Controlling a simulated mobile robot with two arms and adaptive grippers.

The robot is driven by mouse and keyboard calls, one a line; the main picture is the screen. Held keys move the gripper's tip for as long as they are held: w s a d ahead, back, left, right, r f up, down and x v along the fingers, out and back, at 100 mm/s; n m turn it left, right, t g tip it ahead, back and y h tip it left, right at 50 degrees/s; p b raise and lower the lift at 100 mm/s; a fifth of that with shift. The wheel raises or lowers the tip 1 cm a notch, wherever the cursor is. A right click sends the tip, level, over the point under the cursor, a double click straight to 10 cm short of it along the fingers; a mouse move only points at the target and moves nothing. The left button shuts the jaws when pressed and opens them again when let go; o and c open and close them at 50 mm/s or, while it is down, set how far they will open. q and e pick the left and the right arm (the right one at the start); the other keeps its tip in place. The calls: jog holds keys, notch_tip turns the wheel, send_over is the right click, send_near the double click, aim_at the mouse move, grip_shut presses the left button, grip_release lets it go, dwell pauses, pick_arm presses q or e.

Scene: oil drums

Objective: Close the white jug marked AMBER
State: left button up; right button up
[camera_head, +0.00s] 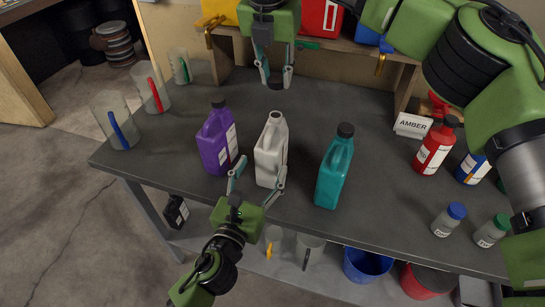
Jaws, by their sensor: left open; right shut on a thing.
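The white jug (268,158) stands upright on the dark table between a purple jug (213,140) and a teal jug (334,170). Its mouth is open, with no cap on it. My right gripper (275,84) comes down from the top and is shut on a black cap (275,81), held above and behind the jug's mouth. My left gripper (257,186) is open at the jug's lower front, with one finger on each side of it. Whether the fingers touch the jug I cannot tell. The white AMBER sign (412,125) stands farther right.
The purple and teal jugs wear black caps. Clear beakers (115,120) stand at the left. A red bottle (434,148), a blue bottle (471,168) and small vials (448,219) stand at the right. A wooden shelf (345,47) runs along the back. Bare table (375,115) lies right of centre.

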aim_at(272, 146)
pick_arm(q)
jog(key=x, duration=0.8)
jog(key=shift+w+d, duration=0.1)
jog(key=shift+w, duration=0.2)
pick_arm(e)
jog(key=shift+s, duration=0.1)
pick_arm(q)
jog(key=c, duration=1.7)
jog(key=shift+o, duration=0.2)
pick_arm(e)
jog(key=shift+f, duration=2.45)
